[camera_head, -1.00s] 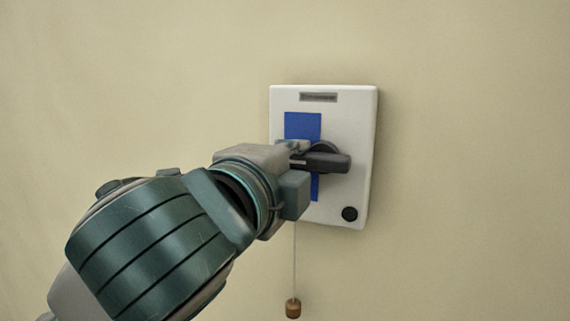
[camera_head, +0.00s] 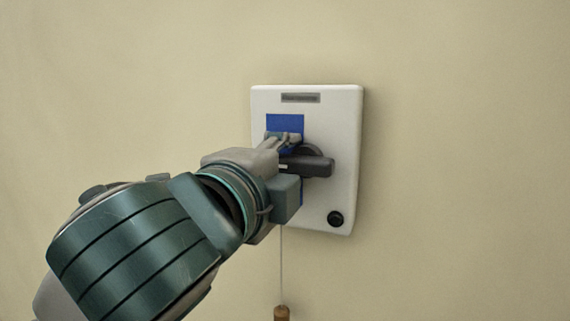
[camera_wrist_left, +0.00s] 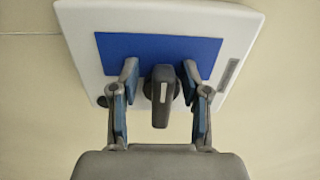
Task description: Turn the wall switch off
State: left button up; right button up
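The wall switch is a white box (camera_head: 345,150) on the wall with a blue panel (camera_head: 284,122) and a dark rotary handle (camera_head: 312,165). In the head view the handle lies roughly horizontal. My left gripper (camera_head: 292,150) is at the handle from the left. In the left wrist view the handle (camera_wrist_left: 161,95) stands between the two spread fingers of my left gripper (camera_wrist_left: 160,88), with a gap on each side. The white box (camera_wrist_left: 78,40) and blue panel (camera_wrist_left: 158,50) are behind it. My right gripper is not in view.
A black round knob (camera_head: 335,219) is at the box's lower right corner. A cord with a wooden pull (camera_head: 282,312) hangs below the box. The beige wall (camera_head: 460,160) around it is clear.

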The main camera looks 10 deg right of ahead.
pick_arm(q)
jog(key=shift+s+a, duration=0.1)
jog(key=shift+a, duration=0.25)
jog(key=shift+s+a, duration=0.25)
jog(key=v, duration=1)
jog(key=shift+s, duration=0.45)
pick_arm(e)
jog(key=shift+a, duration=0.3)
pick_arm(q)
jog(key=shift+a, duration=0.1)
